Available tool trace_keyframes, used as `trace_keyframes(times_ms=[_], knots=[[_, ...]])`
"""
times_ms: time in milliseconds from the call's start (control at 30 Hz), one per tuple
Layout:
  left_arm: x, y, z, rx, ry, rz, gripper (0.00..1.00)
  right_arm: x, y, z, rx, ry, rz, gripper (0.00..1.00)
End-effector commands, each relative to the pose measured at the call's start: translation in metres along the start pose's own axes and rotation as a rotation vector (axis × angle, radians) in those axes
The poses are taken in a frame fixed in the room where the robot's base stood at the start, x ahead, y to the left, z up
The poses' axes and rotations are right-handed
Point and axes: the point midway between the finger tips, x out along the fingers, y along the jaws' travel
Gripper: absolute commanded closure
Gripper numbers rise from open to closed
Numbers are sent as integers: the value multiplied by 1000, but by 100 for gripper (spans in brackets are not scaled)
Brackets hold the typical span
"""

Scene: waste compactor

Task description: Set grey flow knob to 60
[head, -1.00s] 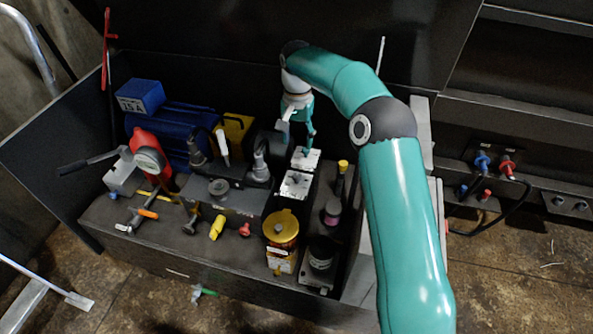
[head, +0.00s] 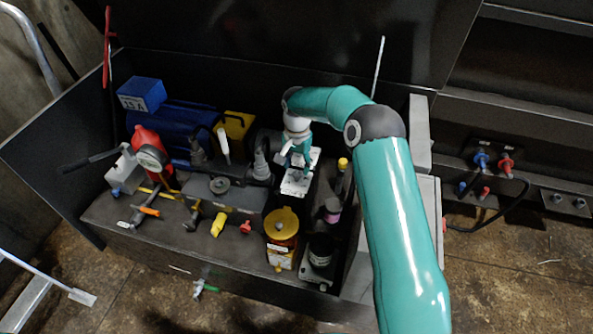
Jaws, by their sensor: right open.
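My right gripper (head: 297,163) is open and empty. It points down over two white-topped valve blocks, near the back of the open dark cabinet. The front white plate (head: 297,184) carries dark marks; the rear white plate (head: 313,153) is partly covered by the gripper. A grey knob cannot be made out clearly on either plate, as the fingers are in front and the details are small. A dark round knob (head: 220,184) sits on a dark block to the left. I cannot tell which one is the grey flow knob, or read a setting. My left gripper is out of view.
Close by stand a yellow-capped amber filter (head: 281,224), a dark cylinder (head: 321,250) and a yellow-topped rod (head: 342,165). To the left are a red gauge unit (head: 147,146), blue motor (head: 185,129) and yellow lever (head: 218,225). The cabinet wall (head: 420,135) rises on the right.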

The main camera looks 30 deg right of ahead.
Motion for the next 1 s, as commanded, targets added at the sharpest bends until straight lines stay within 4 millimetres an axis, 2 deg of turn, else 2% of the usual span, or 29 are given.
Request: trace_keyframes(times_ms=[100, 233, 600, 900, 933, 1000], knots=[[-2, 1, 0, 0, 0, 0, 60, 17, 0, 0, 0, -2, 2, 47], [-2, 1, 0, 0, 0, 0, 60, 28, 0, 0, 0, 0, 1, 47], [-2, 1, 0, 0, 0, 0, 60, 33, 0, 0, 0, 0, 0, 47], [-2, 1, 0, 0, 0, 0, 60, 32, 0, 0, 0, 1, 0, 97], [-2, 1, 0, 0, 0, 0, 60, 32, 0, 0, 0, 1, 0, 100], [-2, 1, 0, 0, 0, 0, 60, 32, 0, 0, -1, 1, 0, 100]])
